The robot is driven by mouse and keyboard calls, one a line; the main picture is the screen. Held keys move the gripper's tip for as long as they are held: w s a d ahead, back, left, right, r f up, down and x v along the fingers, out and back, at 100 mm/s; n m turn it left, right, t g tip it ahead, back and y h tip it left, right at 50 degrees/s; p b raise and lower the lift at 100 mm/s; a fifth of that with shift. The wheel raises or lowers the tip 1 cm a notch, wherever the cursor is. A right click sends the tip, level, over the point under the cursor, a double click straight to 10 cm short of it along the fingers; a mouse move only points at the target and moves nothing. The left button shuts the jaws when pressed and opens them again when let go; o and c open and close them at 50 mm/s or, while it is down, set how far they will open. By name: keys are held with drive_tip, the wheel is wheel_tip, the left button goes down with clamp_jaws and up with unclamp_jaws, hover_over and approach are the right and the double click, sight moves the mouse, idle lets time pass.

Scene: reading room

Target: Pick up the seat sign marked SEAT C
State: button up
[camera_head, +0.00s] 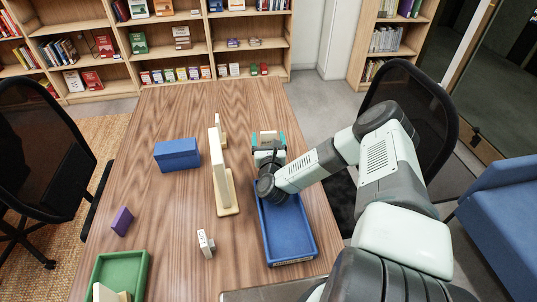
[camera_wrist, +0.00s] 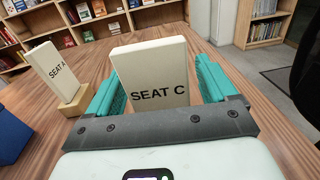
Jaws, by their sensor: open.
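The seat sign marked SEAT C (camera_wrist: 152,72) is a cream upright panel with black letters, in the middle of the wrist view. My gripper (camera_wrist: 165,88) is open, with one teal finger on each side of the sign. I see a small gap at the right finger; at the left finger I cannot tell whether they touch. The sign's base is hidden behind my gripper's front edge. In the head view my gripper (camera_head: 268,143) is low over the table's far right part, where it hides most of the sign.
A SEAT A sign (camera_wrist: 51,66) in a wooden base stands left. A tall white panel (camera_head: 218,165) stands mid-table. A blue box (camera_head: 177,155), purple block (camera_head: 122,221), small white sign (camera_head: 205,243), green tray (camera_head: 142,272) and blue tray (camera_head: 311,243) are nearby.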

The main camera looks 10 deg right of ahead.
drive_tip(key=c, duration=1.4)
drive_tip(key=shift+r, duration=0.1)
